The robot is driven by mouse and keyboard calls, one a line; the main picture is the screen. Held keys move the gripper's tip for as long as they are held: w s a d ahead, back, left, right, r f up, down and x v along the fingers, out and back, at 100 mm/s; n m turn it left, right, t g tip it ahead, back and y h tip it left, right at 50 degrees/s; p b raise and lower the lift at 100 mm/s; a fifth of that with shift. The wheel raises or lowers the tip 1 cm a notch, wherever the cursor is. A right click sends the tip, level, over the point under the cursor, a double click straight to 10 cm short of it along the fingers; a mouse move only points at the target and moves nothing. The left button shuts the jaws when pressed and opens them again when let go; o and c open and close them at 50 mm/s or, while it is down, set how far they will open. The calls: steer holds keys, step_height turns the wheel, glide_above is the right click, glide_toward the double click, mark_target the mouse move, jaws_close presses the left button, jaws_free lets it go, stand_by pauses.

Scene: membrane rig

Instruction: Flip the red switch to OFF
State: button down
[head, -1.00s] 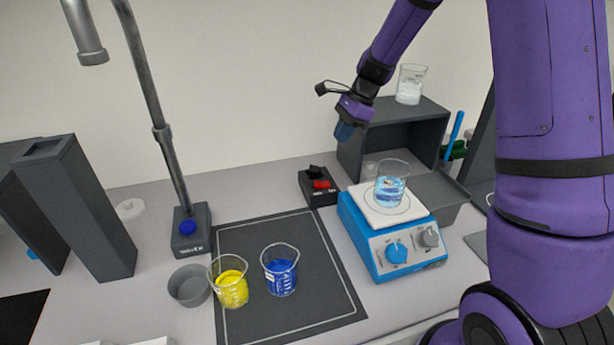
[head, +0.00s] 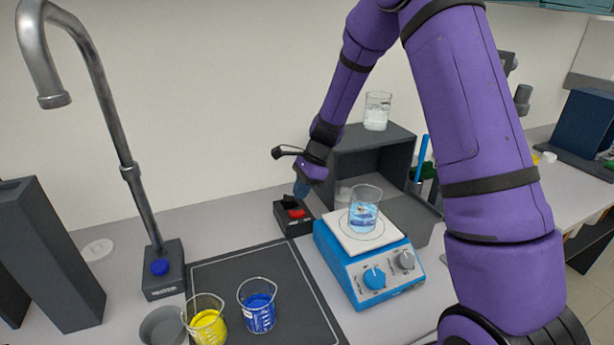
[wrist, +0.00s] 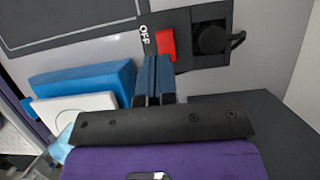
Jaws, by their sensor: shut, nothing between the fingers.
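The red switch (head: 296,213) sits on a small black box (head: 292,226) at the back of the bench, left of the blue hotplate. In the wrist view the red switch (wrist: 166,43) lies just beyond my fingertips, with the word OFF printed beside it and a round black part on its other side. My gripper (head: 301,191) is shut and empty, just above the switch box. It also shows in the wrist view (wrist: 154,62), its fingertips close to the red switch. I cannot tell whether they touch it. The switch's tilt is not clear.
A blue hotplate (head: 352,285) with a beaker of blue liquid (head: 364,214) stands right of the switch. Behind it is a grey box (head: 385,160) with a beaker (head: 377,111) on top. A dark mat (head: 240,275) holds yellow (head: 206,325) and blue (head: 258,308) beakers.

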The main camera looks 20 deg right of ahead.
mark_target(295, 214)
steer(key=shift+x, duration=2.7)
steer(key=shift+a, duration=0.1)
steer(key=shift+f+h, duration=0.25)
steer(key=shift+h, duration=0.05)
steer(key=shift+d+r, duration=0.2)
steer(key=shift+d, duration=0.6)
steer(key=v, duration=1)
steer(key=shift+r, duration=0.4)
